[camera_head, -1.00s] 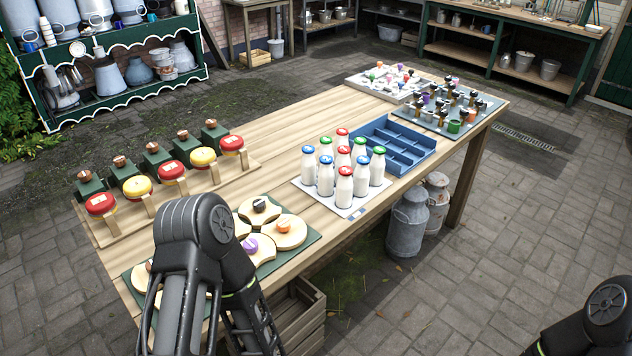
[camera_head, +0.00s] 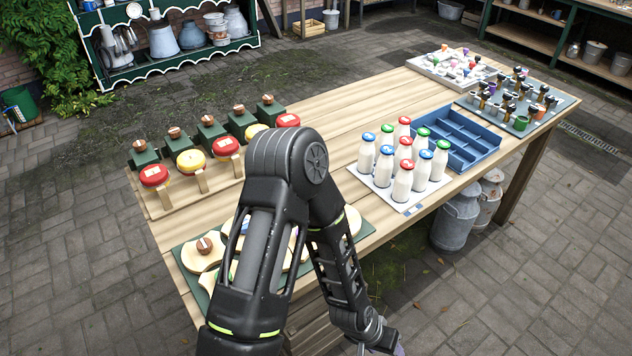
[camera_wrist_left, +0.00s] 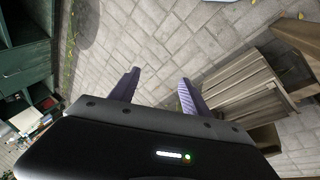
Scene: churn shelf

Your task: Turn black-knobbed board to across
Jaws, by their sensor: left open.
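Round pale wooden boards with knobs lie on a green mat (camera_head: 186,262) at the table's near left corner. A board with a brown knob (camera_head: 204,248) shows left of my left arm. The edge of another board (camera_head: 351,222) shows right of the arm. The black knob is not visible; my left arm covers much of the mat. My left gripper (camera_head: 396,348) hangs beyond the table's near edge, low over the paving, at the bottom of the head view. In the left wrist view its purple fingers (camera_wrist_left: 157,86) are apart with nothing between them. My right gripper is out of view.
Milk bottles on a white tray (camera_head: 410,205) stand right of my arm, with a blue divided crate (camera_head: 458,137) behind. A rack of red and yellow round items (camera_head: 190,161) stands at the left. Milk churns (camera_head: 458,218) stand beside the table. A wooden crate (camera_wrist_left: 238,88) lies near my left gripper.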

